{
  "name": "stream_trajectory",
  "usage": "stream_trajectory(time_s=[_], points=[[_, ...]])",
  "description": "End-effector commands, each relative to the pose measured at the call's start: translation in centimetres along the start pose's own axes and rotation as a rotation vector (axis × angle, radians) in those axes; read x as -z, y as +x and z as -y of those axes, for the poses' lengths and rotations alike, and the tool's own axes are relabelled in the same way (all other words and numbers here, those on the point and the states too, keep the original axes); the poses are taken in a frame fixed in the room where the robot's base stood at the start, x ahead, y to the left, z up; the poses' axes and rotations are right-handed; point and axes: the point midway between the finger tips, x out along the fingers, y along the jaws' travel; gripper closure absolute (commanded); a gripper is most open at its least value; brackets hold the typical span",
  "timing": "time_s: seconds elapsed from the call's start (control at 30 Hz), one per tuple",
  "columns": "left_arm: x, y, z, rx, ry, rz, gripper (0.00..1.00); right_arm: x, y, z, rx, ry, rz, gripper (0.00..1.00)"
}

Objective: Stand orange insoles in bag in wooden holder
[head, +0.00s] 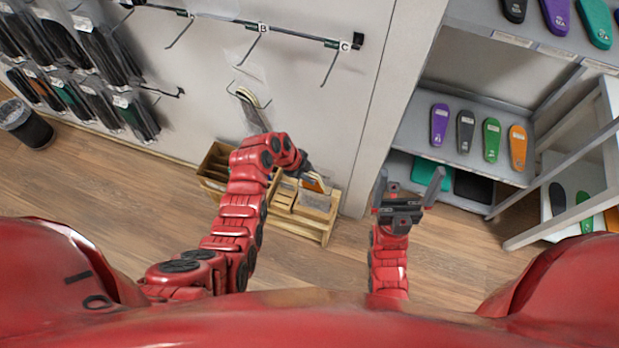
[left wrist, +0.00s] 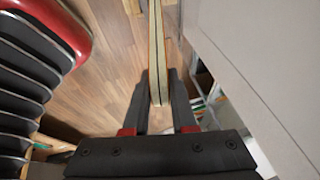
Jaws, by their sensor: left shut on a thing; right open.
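My left gripper (head: 308,171) is shut on the bagged orange insoles (head: 314,183). In the left wrist view the bag (left wrist: 157,62) is a thin edge-on slab with orange edges between the two fingers (left wrist: 158,105). The wooden holder (head: 327,231) stands on the floor against the wall, with slotted compartments. The bag is over or at its right part in the head view; I cannot tell whether it touches the holder. My arm hides part of the holder. My right gripper (head: 409,188) is open and empty, to the right of the holder.
A wall rail (head: 290,32) with hooks marked B and C is above the holder. Packed insoles hang at upper left by a dark bin (head: 25,124). Shelves (head: 408,143) with coloured insoles stand at right. The wooden floor (head: 340,273) in front is free.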

Motion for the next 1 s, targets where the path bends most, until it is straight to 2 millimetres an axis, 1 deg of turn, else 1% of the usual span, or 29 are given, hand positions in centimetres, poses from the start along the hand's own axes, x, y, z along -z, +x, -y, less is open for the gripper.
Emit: stream_trajectory(time_s=[0.33,0.37,0.4,0.53,0.87,1.0], points=[[-0.02,0.09,0.07,-0.005,-0.002,0.0,1.0,-0.02,-0.13,0.01,0.0,0.0,0.0,0.0],[-0.02,0.09,0.07,-0.005,-0.002,0.0,0.72,-0.02,-0.13,0.01,0.0,0.0,0.0,0.0],[-0.02,0.09,0.07,-0.005,-0.002,0.0,0.65,-0.02,-0.12,0.01,0.0,0.0,0.0,0.0],[-0.03,0.1,0.06,-0.005,-0.002,0.0,0.41,-0.02,-0.12,0.01,0.0,0.0,0.0,0.0],[-0.06,0.05,0.07,-0.005,-0.003,0.001,0.41,-0.03,-0.19,0.01,0.0,0.0,0.0,0.0],[-0.14,-0.6,0.18,-0.001,-0.003,0.001,0.41,-0.1,-0.57,0.03,0.0,0.0,0.0,0.0]])
